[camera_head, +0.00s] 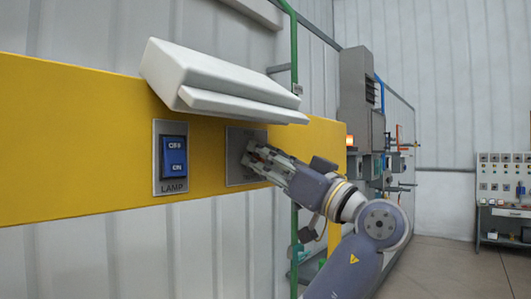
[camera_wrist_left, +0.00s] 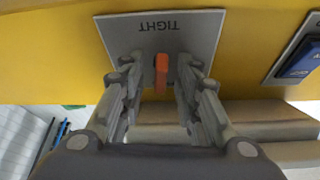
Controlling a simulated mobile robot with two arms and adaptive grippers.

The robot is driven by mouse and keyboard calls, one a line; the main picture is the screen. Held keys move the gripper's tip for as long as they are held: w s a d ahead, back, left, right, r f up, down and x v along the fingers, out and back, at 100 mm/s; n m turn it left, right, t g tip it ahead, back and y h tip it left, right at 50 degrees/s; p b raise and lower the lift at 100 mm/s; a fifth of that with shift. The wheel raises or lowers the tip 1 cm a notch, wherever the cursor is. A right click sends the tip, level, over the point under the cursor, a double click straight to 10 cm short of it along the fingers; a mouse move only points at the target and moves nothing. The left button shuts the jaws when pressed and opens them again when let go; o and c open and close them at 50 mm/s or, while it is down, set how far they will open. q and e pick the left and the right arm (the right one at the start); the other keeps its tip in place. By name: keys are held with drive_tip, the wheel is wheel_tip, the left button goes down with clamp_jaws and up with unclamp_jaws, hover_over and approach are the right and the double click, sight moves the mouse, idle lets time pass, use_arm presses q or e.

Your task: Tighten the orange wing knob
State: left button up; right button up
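The orange wing knob (camera_wrist_left: 161,75) stands out from a grey square plate marked TIGHT (camera_wrist_left: 160,27), which appears upside down in the left wrist view. The plate (camera_head: 236,160) is set in a yellow panel in the head view, where my gripper hides the knob. My left gripper (camera_head: 252,158) is at the plate. In the left wrist view its two fingers (camera_wrist_left: 158,66) are apart, one on each side of the knob, with a visible gap on both sides. How deep the knob sits between the fingertips is hard to tell. My right gripper is not in view.
A white slanted cover (camera_head: 215,80) juts out just above the plate. A blue OFF/ON lamp switch (camera_head: 174,157) sits to the left on the yellow panel (camera_head: 70,140). A green pipe (camera_head: 293,60) runs vertically to the right. Equipment (camera_head: 500,185) stands far right, with open floor before it.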

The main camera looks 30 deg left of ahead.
use_arm(q)
drive_tip(key=c, duration=0.6)
clamp_jaws()
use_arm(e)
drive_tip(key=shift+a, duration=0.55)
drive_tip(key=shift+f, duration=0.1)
